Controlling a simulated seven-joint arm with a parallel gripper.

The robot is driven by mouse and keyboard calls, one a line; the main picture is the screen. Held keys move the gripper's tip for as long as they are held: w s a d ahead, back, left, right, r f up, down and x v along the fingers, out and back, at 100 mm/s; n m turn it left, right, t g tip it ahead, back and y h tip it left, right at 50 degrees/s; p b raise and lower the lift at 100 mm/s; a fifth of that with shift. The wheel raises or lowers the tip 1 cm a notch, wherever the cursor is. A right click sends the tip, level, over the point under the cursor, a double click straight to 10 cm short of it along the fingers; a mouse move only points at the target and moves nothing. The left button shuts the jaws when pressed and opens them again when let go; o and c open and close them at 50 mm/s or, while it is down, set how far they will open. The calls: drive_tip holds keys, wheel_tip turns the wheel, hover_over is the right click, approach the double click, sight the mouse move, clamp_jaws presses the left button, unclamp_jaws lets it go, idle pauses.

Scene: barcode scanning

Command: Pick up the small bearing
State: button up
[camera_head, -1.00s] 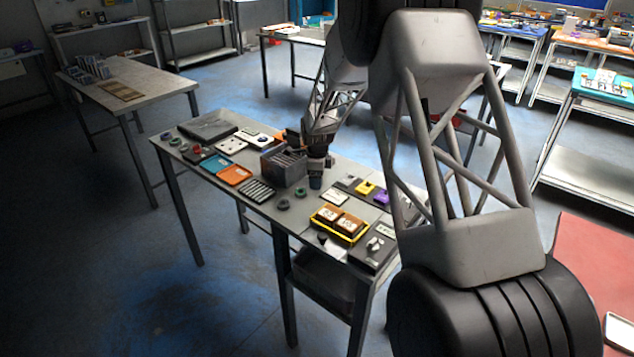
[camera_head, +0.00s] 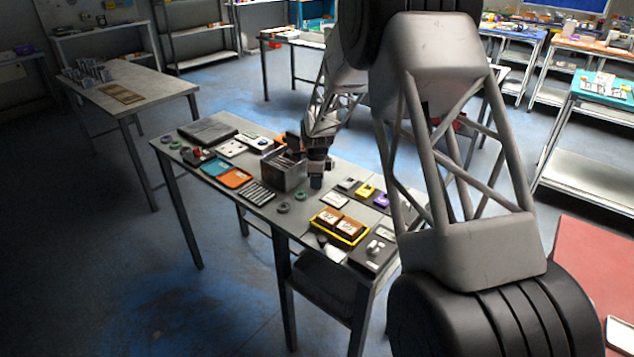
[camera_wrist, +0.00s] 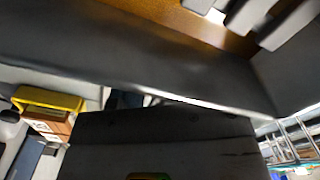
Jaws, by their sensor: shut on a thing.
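My gripper (camera_head: 316,182) points down just right of a grey open-topped box (camera_head: 287,176) on the grey table. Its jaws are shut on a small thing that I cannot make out. In the wrist view, a dark body fills the lower middle, and the box's grey wall (camera_wrist: 150,50) crosses above it. Small dark rings, possibly bearings, lie on the table in front of the box, one nearer (camera_head: 283,207) and one beside it (camera_head: 300,195). More rings (camera_head: 170,141) lie at the table's far left end. I cannot tell which is the small bearing.
A yellow tray (camera_head: 333,236) with brown boxes stands right of the gripper and shows in the wrist view (camera_wrist: 50,98). Black pads with yellow and purple pieces (camera_head: 366,190) lie behind it. A striped rack (camera_head: 258,193) and an orange tray (camera_head: 234,178) lie left.

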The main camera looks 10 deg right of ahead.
wheel_tip(320, 180, up, 10)
drive_tip(key=shift+f, duration=0.15)
idle(0.4)
idle(0.7)
drive_tip(key=d+r+n, duration=0.8)
drive_tip(key=r+n, duration=0.2)
drive_tip(key=n, duration=1)
drive_tip(key=shift+s+d+n, duration=0.3)
drive_tip(key=shift+s, duration=0.05)
idle(0.5)
